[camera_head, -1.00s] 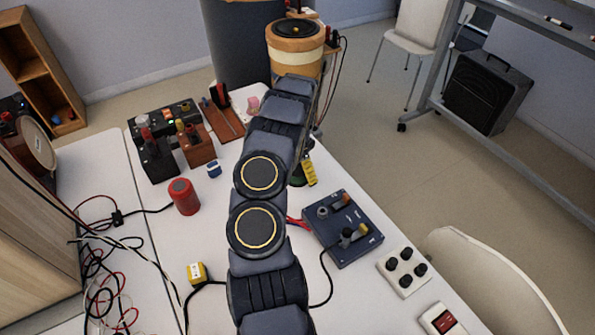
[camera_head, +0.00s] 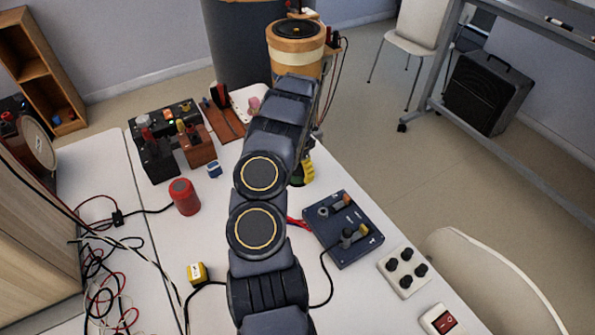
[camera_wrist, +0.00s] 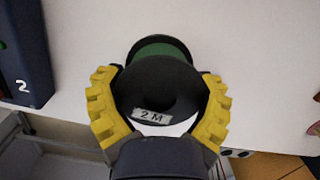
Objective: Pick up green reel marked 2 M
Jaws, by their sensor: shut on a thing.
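The green reel (camera_wrist: 152,95) has black flanges and a white "2 M" label, and sits in the middle of the wrist view over the white table top. My gripper (camera_wrist: 162,78) is shut on it, with one yellow ribbed finger against each side. In the head view one yellow finger of my gripper (camera_head: 306,173) shows just right of my arm. The reel is mostly hidden behind my arm there. I cannot tell whether the reel still touches the table.
A dark blue knob box (camera_head: 343,229) stands close by on the white table (camera_head: 215,255). A red cylinder (camera_head: 184,197), a yellow block (camera_head: 197,273) and loose cables lie left of my arm. The table's right edge runs close by the gripper.

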